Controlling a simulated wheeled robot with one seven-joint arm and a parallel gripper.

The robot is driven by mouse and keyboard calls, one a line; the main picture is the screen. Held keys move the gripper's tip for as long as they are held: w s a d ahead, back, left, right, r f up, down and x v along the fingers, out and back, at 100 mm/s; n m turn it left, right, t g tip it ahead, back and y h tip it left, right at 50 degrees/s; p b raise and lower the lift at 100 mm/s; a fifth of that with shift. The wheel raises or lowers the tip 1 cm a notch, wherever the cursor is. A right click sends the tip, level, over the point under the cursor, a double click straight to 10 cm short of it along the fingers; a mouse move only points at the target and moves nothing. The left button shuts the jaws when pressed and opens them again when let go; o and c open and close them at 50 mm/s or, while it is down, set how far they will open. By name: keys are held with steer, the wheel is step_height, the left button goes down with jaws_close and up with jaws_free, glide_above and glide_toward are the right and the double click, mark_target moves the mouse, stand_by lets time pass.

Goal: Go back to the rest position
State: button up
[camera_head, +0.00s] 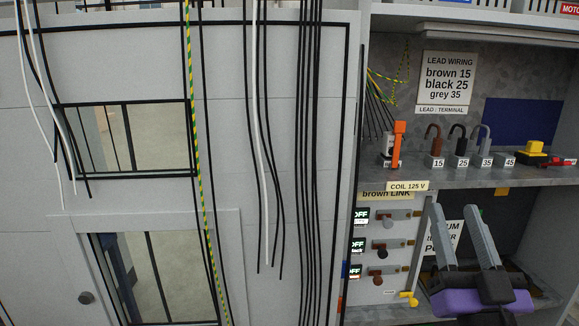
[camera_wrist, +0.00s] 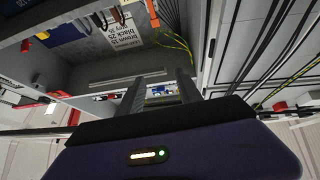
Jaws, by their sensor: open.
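My gripper (camera_head: 460,238) is at the lower right of the head view, in front of the cabinet's lower bay. Its two grey fingers are apart and point up, with nothing seen between them. The purple wrist body is below them. In the wrist view my gripper (camera_wrist: 161,88) shows its two fingers apart, with the purple body in front. The fingers cover part of a sign and the lower bay behind them. Whether they touch anything there is not clear.
A shelf (camera_head: 460,176) holds brown, black and grey leads on numbered blocks, an orange-handled item (camera_head: 397,142) and a yellow-topped part (camera_head: 534,147). A switch panel (camera_head: 382,245) with OFF displays is left of my gripper. Loose cables (camera_head: 309,150) hang at the left.

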steer(key=s+a+f+g, duration=0.1)
steer(key=s+f+g, duration=0.2)
steer(key=s+f, duration=0.6)
steer(key=s+a+f+n+g+y, duration=0.1)
steer(key=s+a+f+g, duration=0.1)
steer(key=s+f, duration=0.8)
steer(key=s+a+f+g+y, duration=0.1)
steer(key=s+f+g, duration=0.3)
steer(key=s+f, duration=0.6)
steer(key=s, duration=0.8)
steer(key=shift+s+a+f+g, duration=0.15)
steer(key=shift+a+f+g, duration=0.05)
steer(key=shift+a+g, duration=0.15)
